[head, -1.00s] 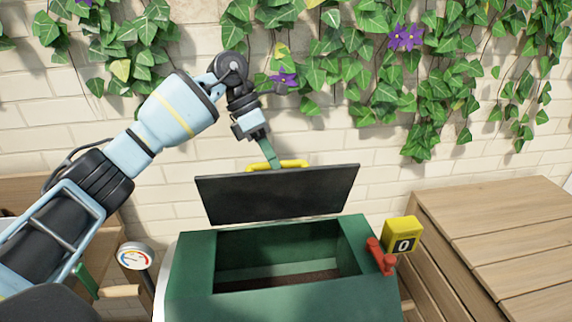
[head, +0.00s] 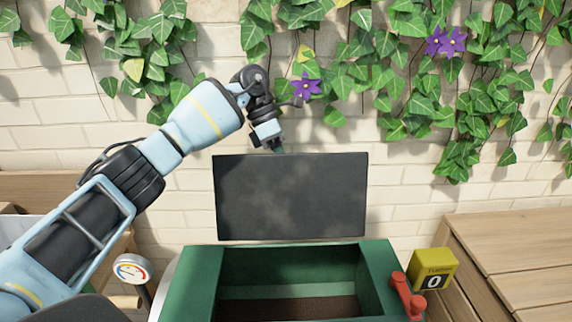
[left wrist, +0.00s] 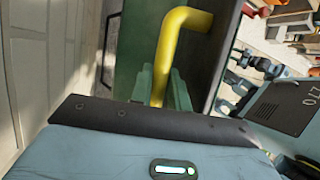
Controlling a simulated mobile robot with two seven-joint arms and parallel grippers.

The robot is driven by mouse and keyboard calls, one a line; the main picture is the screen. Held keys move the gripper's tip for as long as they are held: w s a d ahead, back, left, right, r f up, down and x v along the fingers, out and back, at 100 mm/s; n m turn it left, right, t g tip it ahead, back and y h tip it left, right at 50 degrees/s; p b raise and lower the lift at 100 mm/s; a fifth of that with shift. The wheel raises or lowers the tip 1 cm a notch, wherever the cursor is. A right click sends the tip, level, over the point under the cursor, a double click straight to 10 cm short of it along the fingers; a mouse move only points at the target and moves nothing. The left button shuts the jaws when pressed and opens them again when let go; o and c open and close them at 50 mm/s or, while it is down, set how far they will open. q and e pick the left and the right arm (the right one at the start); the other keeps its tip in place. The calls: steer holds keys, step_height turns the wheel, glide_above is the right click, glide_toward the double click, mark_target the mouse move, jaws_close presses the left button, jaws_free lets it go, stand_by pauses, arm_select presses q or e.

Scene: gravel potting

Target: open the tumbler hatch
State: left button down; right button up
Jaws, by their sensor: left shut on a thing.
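The green tumbler (head: 190,285) stands at the bottom centre of the head view, its opening showing a dark brown floor inside. Its hatch (head: 290,197) stands raised, about upright, behind the opening, with its dark inner face toward me. My left gripper (head: 279,148) is at the hatch's top edge, its fingertips hidden behind the hatch. In the left wrist view the yellow handle (left wrist: 165,60) runs between the green fingers of my left gripper (left wrist: 160,90), which is shut on it. My right gripper is in neither view.
A red crank (head: 408,297) and a yellow counter box (head: 433,269) reading 0 are at the tumbler's right. A round dial (head: 132,269) stands at its left. A wooden surface (head: 520,250) lies at right. The ivy-covered brick wall (head: 100,125) is close behind the hatch.

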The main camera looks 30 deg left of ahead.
arm_select(q)
steer(key=shift+s+f, duration=0.1)
steer(key=shift+f, duration=0.6)
steer(key=c, duration=1.3)
jaws_free()
steer(key=shift+r, duration=0.1)
steer(key=shift+c, duration=0.2)
steer(key=shift+r, duration=0.15)
steer(key=shift+r, duration=0.1)
steer(key=v, duration=0.7)
steer(key=shift+a+r+b, duration=0.15)
steer(key=shift+r+b, duration=0.1)
steer(key=shift+b, duration=0.1)
